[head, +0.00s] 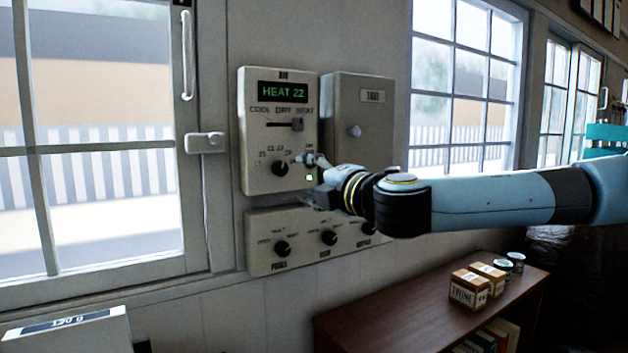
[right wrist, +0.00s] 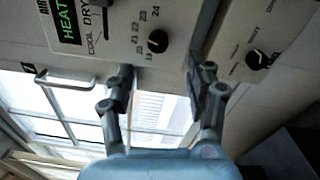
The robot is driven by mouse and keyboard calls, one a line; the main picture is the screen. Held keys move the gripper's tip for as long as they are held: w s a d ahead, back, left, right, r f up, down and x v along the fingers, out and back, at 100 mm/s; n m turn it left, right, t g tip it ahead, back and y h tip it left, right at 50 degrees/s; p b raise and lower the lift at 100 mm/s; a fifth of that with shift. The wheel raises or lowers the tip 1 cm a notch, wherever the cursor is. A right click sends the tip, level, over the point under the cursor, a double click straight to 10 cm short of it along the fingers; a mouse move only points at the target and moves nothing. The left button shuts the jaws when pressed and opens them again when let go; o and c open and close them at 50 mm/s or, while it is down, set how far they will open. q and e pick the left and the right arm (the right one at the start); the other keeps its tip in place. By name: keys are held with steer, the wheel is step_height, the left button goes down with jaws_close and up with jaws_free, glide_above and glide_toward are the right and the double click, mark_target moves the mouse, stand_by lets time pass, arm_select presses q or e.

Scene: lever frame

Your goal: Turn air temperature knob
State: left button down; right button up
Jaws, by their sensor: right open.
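The air temperature knob (head: 280,168) is a black round knob low on the cream AIR panel (head: 255,130), with a number scale around it. The panel's green display (head: 283,91) reads HEAT 22. My right gripper (head: 309,180) is open and empty just right of the knob, its fingers toward the panel and partly covering its lower right corner. In the right wrist view the knob (right wrist: 158,41) lies beyond the two spread fingers (right wrist: 160,78), in line with the gap between them. The knob appears apart from both fingers. My left gripper is out of view.
A slider (head: 297,125) sits above the knob. A grey cabinet (head: 372,120) is mounted to the right. A lower panel (head: 262,235) carries several black knobs. Windows flank the panels. A brown shelf (head: 400,310) with small boxes (head: 468,289) stands below my right arm.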

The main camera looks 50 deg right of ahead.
steer(key=shift+v, duration=0.95)
steer(key=shift+a, duration=0.2)
steer(key=shift+f, duration=0.1)
